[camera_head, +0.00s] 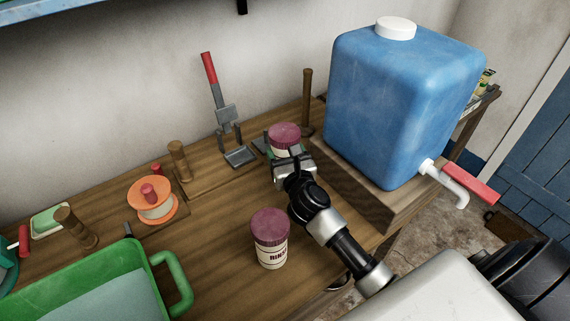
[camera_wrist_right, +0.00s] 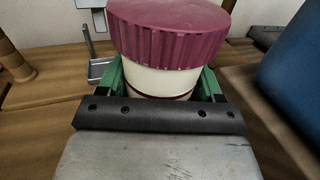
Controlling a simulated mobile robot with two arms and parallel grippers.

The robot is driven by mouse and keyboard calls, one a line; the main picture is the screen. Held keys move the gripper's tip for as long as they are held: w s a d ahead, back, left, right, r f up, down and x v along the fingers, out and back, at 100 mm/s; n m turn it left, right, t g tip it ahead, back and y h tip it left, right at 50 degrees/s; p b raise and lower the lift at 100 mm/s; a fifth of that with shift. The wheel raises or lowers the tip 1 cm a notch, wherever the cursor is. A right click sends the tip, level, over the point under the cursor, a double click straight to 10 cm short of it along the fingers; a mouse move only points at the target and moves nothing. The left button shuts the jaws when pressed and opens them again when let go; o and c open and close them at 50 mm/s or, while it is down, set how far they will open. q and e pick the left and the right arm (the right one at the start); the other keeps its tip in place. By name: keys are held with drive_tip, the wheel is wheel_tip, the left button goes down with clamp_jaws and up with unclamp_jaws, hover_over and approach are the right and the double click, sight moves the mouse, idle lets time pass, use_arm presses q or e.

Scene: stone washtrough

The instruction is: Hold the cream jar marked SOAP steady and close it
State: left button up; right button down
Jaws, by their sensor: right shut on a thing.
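A cream jar (camera_wrist_right: 158,80) with a ribbed maroon lid (camera_wrist_right: 170,35) stands at the back of the wooden bench, left of the blue tank. Its lid also shows in the head view (camera_head: 284,134). The lid rests on the jar's mouth; I cannot tell whether it is screwed tight. No lettering shows on this jar; its marked side is hidden. My right gripper (camera_head: 293,168) is shut around the jar's body, with green finger pads on both sides in the wrist view (camera_wrist_right: 160,88). My left gripper is not in view.
A second cream jar (camera_head: 271,254) with a maroon lid, lettered "RINS…", stands in front. A blue tank (camera_head: 385,110) with a red-handled tap is at right. A green basin (camera_head: 95,262), orange spool (camera_head: 166,212), wooden pegs and a red-handled lever (camera_head: 222,105) stand around. Bare wood lies left of the front jar.

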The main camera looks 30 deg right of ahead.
drive_tip(key=shift+f+b, duration=0.75)
drive_tip(key=shift+f, duration=1.1)
drive_tip(key=shift+f, duration=0.2)
drive_tip(key=shift+c, duration=0.8)
unclamp_jaws()
drive_tip(key=shift+r, duration=0.1)
drive_tip(key=shift+s, duration=0.15)
drive_tip(key=s, duration=0.4)
drive_tip(key=s+a, duration=0.1)
drive_tip(key=s, duration=0.2)
drive_tip(key=s+a, duration=0.1)
drive_tip(key=s, duration=0.3)
drive_tip(key=shift+s+r+b, duration=0.1)
drive_tip(key=shift+s+b, duration=0.2)
drive_tip(key=shift+b, duration=0.1)
